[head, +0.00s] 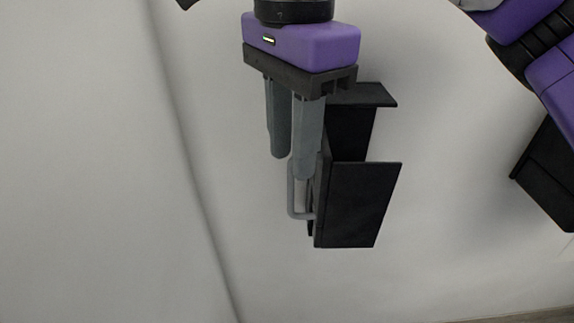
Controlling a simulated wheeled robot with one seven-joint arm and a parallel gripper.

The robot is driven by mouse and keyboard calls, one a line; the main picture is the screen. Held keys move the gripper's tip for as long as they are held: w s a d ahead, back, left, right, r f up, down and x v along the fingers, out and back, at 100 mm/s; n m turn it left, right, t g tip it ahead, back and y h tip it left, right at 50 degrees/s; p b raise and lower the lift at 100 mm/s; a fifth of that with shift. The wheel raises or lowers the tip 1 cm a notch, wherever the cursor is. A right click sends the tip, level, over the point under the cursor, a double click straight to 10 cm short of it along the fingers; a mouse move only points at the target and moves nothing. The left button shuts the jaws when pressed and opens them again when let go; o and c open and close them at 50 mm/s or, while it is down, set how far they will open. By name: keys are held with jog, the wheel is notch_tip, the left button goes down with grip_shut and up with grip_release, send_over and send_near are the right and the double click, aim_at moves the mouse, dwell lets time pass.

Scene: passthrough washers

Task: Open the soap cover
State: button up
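My gripper (292,168), with a purple body and two grey fingers, points down in the upper middle of the head view. The fingers are apart, with a narrow gap between them. A grey U-shaped handle (291,201) stands at the left side of a black box-like unit (356,206), which seems to be the soap cover. The handle's upright bar runs up between the fingertips in the picture. The right finger hides the handle's upper end. I cannot tell whether the fingers touch the handle. No clear opening shows in the unit.
A pale, plain wall or panel (90,160) fills the left, with a curved edge beside the gripper. My purple and black arm links cover the upper right. The area below the black unit looks clear. A strip of floor (535,315) shows at the bottom right.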

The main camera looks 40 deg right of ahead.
send_over(291, 208)
jog(key=shift+w+d+f, duration=0.1)
jog(key=shift+w+f, duration=0.05)
jog(key=shift+f, duration=2)
jog(key=shift+c, duration=0.2)
grip_shut()
jog(key=shift+w+d+r, duration=0.1)
